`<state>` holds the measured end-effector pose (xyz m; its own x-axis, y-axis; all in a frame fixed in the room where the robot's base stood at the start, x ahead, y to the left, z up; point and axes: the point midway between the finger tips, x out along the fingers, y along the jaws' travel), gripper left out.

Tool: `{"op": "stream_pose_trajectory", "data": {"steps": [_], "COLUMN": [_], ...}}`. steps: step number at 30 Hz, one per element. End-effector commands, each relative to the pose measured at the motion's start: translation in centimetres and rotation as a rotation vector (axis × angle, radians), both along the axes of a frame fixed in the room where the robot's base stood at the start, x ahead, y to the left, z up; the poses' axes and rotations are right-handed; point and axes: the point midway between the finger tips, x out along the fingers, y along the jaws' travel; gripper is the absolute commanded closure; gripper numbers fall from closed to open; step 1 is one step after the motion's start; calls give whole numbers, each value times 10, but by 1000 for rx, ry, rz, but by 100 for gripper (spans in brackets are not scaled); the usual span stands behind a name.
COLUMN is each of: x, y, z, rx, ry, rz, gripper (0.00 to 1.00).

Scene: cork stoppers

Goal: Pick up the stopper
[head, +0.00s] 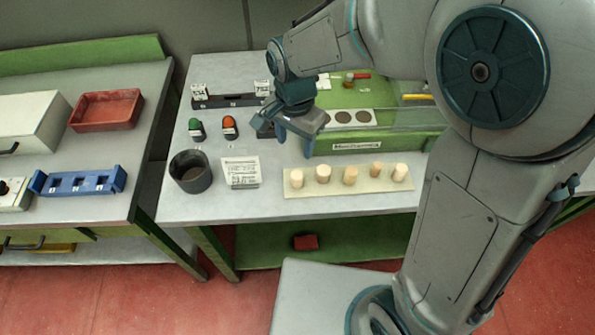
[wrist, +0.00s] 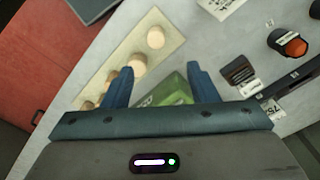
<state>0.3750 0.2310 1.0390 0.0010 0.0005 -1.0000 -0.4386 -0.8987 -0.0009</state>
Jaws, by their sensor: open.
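Several pale cork stoppers stand in a row on a cream board at the table's front. The leftmost stopper (head: 297,178) and the middle, slightly darker stopper (head: 350,175) both show in the head view. The cream board (head: 335,188) lies flat. My gripper (head: 268,130) is above the table, behind and left of the row, apart from the stoppers. In the wrist view my gripper (wrist: 160,80) has its two blue fingers spread, with nothing held between them. A stopper (wrist: 156,37) shows beyond the fingers, and others are partly hidden by the left finger.
A dark cup (head: 190,172) and a printed card (head: 241,171) stand left of the board. Green and orange domed items (head: 229,127) sit behind them. A green machine with a clear panel (head: 375,143) stands behind the board. A second table with a red tray (head: 106,109) is at left.

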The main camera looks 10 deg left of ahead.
Motion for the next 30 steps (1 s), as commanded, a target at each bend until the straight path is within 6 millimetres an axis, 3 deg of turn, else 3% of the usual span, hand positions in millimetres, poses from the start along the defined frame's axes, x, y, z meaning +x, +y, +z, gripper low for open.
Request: {"op": "stream_pose_trajectory", "data": {"steps": [9, 19, 30], "x": [-1, -3, -7], "y": [-2, -2, -4], "z": [-61, -85, -127], "rx": [-4, -3, -3], "ry": [5, 4, 4], "rz": [-2, -1, -1], "gripper": [47, 47, 47]}}
